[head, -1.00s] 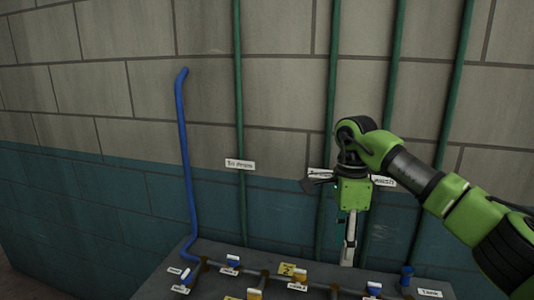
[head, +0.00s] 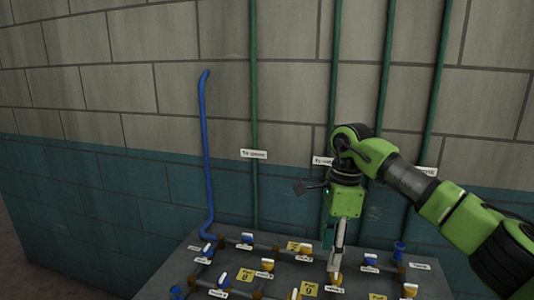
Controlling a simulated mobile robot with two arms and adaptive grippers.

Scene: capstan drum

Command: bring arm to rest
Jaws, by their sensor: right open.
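My right gripper (head: 336,262) hangs down from the green and black arm that comes in from the right. It is open, seen nearly edge-on, with its fingers over the far middle part of a grey bench top. A yellow-handled valve (head: 335,278) shows right at its fingertips; I cannot tell whether they touch. My left gripper is not in view.
The grey bench (head: 165,280) carries brown pipework, several blue and yellow valves and yellow number plates. Behind it stands a block wall with green vertical pipes (head: 254,110) and a bent blue pipe (head: 207,150). Space above the bench's left side is clear.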

